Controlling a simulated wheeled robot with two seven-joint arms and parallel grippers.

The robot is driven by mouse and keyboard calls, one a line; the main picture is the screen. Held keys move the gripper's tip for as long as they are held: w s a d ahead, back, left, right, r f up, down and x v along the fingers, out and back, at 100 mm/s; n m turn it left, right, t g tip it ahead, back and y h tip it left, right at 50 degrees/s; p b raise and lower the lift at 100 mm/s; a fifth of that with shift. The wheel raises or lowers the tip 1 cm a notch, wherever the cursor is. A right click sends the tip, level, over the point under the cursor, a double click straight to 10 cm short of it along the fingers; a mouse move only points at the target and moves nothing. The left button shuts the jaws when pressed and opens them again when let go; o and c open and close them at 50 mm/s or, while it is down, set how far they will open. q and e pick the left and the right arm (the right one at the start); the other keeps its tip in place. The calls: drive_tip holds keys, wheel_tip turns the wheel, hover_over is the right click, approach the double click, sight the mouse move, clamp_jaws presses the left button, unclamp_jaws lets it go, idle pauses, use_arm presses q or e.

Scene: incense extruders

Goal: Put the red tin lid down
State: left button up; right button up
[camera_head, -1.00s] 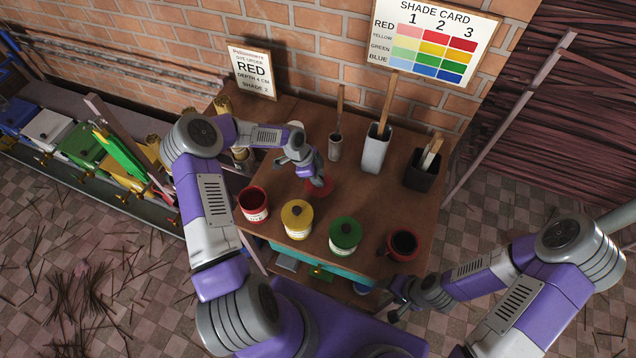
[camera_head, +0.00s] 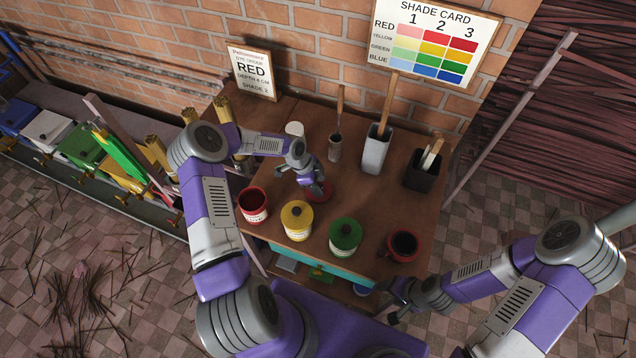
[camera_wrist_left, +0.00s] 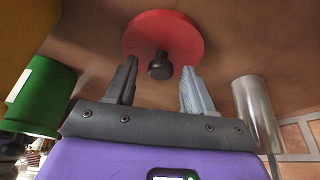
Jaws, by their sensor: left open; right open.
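The red tin lid (camera_head: 319,192) lies flat on the brown table, behind the yellow and green tins. In the left wrist view the red lid (camera_wrist_left: 163,40) shows as a red disc with a dark knob, resting on the wood. My left gripper (camera_head: 308,178) is just above the lid; in the left wrist view its two fingers (camera_wrist_left: 156,85) are apart with the knob between and beyond them, not gripped. The open red tin (camera_head: 253,205) stands at the table's front left. My right gripper (camera_head: 395,300) is open and empty by the table's front right corner.
A metal cup (camera_head: 335,148), a grey holder (camera_head: 375,150) and a black holder (camera_head: 421,170) stand behind. The table's middle right is clear.

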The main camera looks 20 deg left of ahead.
use_arm(q)
drive_tip(key=shift+r, duration=0.15)
drive_tip(key=p+v, duration=0.1)
drive_tip(key=v, duration=1.1)
drive_tip(key=shift+r, duration=0.1)
